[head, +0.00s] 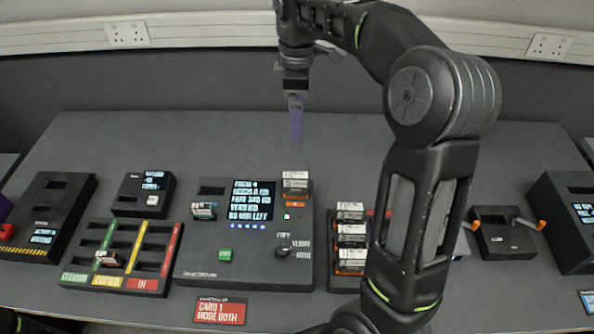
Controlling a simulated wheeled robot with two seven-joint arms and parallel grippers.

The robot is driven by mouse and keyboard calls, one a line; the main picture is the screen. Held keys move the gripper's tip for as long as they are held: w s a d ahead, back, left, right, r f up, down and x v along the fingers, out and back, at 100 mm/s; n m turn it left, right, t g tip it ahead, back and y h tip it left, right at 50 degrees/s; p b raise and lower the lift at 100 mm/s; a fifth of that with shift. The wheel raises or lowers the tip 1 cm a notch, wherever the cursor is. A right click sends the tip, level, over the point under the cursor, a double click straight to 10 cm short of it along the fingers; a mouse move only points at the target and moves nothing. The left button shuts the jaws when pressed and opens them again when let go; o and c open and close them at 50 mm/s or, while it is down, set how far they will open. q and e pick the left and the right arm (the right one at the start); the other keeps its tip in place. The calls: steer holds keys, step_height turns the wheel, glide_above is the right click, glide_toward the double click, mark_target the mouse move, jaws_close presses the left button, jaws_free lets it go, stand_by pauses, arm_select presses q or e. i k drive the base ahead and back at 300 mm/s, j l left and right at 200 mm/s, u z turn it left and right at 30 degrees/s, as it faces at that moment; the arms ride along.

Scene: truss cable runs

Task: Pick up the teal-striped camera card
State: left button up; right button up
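A card with a teal end (203,210) sits in the left slot of the dark central console (205,265). Its label is too small to read. My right gripper (296,120) hangs above the back of the table, behind the console and well apart from the card. Its purple fingers point down and appear edge-on as one narrow shape, so I cannot tell whether they are open. I see no card at them. My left gripper is not in view.
A card with an orange end (295,182) sits in the console's right slot. A rack (342,283) holds several cards, partly behind my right arm. A three-lane tray (75,278) holds one card (110,259). A red-faced sign (220,311) stands in front. The table's back is clear.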

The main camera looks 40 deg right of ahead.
mark_target(205, 213)
steer(key=k, duration=1.5)
